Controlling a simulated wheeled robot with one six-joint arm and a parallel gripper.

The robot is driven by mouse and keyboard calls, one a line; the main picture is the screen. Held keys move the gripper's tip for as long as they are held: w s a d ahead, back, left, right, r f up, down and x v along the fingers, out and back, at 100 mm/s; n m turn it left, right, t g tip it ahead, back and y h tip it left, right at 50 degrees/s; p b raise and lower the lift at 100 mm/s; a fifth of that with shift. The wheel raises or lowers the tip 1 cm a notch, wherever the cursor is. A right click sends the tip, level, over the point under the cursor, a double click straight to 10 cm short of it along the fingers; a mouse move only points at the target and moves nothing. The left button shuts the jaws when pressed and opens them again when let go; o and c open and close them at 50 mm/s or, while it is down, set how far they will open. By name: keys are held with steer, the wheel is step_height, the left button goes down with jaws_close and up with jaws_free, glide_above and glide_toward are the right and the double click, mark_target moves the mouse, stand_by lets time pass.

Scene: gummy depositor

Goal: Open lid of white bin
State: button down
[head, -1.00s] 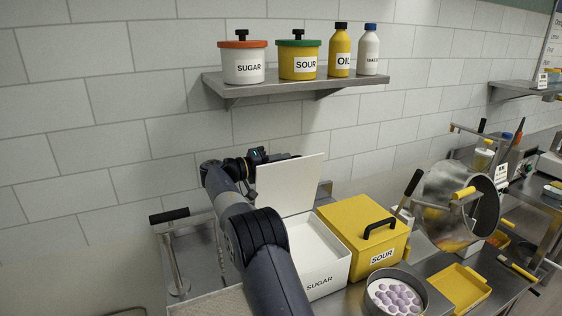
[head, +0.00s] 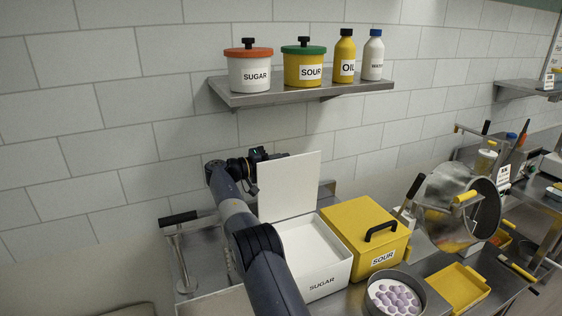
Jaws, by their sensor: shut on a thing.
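The white bin (head: 322,283), labelled SUGAR, stands on the metal counter. Its white lid (head: 289,187) stands raised, about upright, at the bin's back edge, and the inside of the bin shows. My gripper (head: 268,155) is behind the lid near its upper left edge. The lid hides most of the gripper and its fingertips, and the lid's handle is out of sight. My arm reaches up past the bin's left side.
A yellow SOUR bin (head: 358,227) with a black handle, shut, stands right against the white bin. A round pan of purple pieces (head: 396,297) and a yellow tray (head: 457,285) lie in front. A metal drum (head: 458,205) stands right. A shelf (head: 300,89) holds pots and bottles above.

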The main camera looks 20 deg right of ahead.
steer(key=shift+f, duration=0.15)
steer(key=c, duration=1.5)
jaws_free()
steer(key=shift+w, duration=0.1)
steer(key=shift+o, duration=0.6)
steer(key=shift+s, duration=0.2)
